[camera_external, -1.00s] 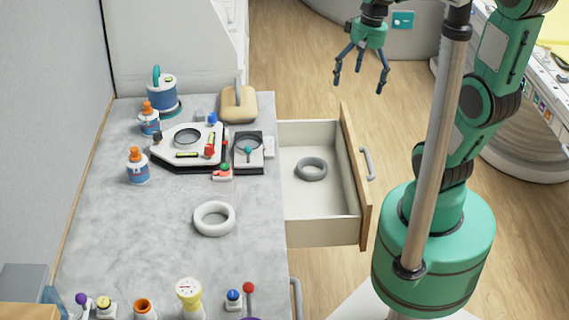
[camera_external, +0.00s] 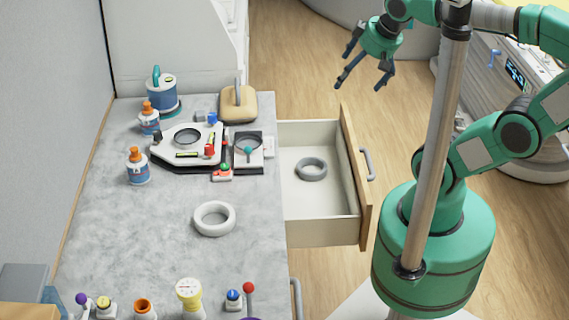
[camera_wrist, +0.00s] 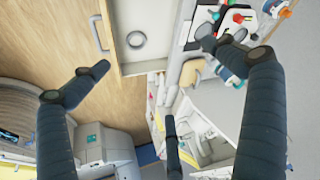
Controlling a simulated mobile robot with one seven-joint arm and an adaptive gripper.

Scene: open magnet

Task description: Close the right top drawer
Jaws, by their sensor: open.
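The top drawer (camera_external: 303,231) is pulled out from the right side of the counter. Its wooden front (camera_external: 355,180) carries a grey handle (camera_external: 367,163), and a grey ring (camera_external: 311,169) lies inside. My gripper (camera_external: 362,82) is open and empty, above and beyond the far end of the drawer front, touching nothing. In the wrist view my gripper's dark fingers (camera_wrist: 150,80) are spread wide. The drawer (camera_wrist: 150,62) shows at the top there, with the ring (camera_wrist: 136,39) in it and the handle (camera_wrist: 97,33) at its left.
The counter (camera_external: 160,240) holds a white ring (camera_external: 214,218), bottles (camera_external: 138,166), a white device (camera_external: 186,145) and several small instruments along the near edge. Another handle (camera_external: 296,298) shows below right. Open wooden floor (camera_external: 300,65) lies beyond the drawer.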

